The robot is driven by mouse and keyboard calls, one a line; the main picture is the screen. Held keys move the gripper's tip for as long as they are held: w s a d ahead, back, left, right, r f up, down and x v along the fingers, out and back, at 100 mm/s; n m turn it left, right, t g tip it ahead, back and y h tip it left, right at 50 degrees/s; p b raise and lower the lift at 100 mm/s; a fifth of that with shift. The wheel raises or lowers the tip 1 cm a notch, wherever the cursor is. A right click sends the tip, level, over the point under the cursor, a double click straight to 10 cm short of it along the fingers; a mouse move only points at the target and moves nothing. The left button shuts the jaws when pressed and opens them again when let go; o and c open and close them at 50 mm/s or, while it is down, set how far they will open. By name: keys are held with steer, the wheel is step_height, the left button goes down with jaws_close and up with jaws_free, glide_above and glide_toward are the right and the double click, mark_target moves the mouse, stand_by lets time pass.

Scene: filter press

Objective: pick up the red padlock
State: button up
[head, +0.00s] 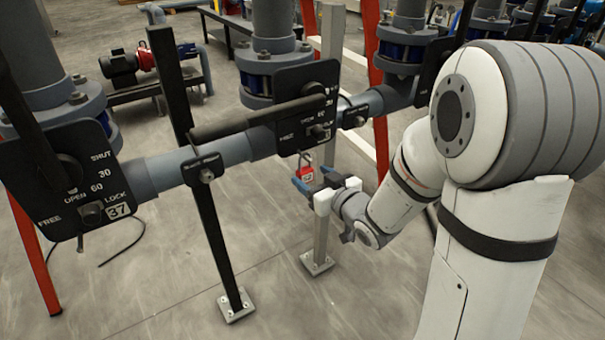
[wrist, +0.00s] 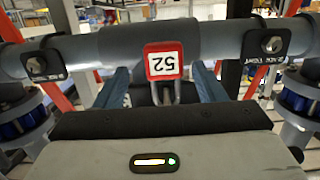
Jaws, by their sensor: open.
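The red padlock (head: 307,173) hangs by its shackle below the lower edge of a dark valve plate (head: 292,100) in the head view. In the wrist view the padlock (wrist: 163,61) shows a white label with an upside-down 52, and its shackle points down in the picture. My gripper (head: 313,179) is open at the padlock, its blue fingertips close to the padlock's lower part. In the wrist view my gripper (wrist: 160,74) has one blue finger on each side of the padlock, with visible gaps. I cannot tell exactly how deep the padlock sits between the fingers.
A grey horizontal pipe (head: 233,150) runs behind the plates, with a dark lever (head: 255,118) above it. A light upright post (head: 322,232) stands close behind my gripper. A second plate marked 37 (head: 70,180) is at left. Floor in front is clear.

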mark_target(307, 172)
steer(key=x, duration=0.5)
steer(key=shift+a+r+p, duration=0.25)
steer(key=shift+r+p, duration=0.05)
steer(key=shift+s, duration=0.1)
steer(key=shift+c, duration=0.3)
steer(key=c, duration=1)
steer(key=shift+c, duration=0.2)
steer(key=shift+r, duration=0.15)
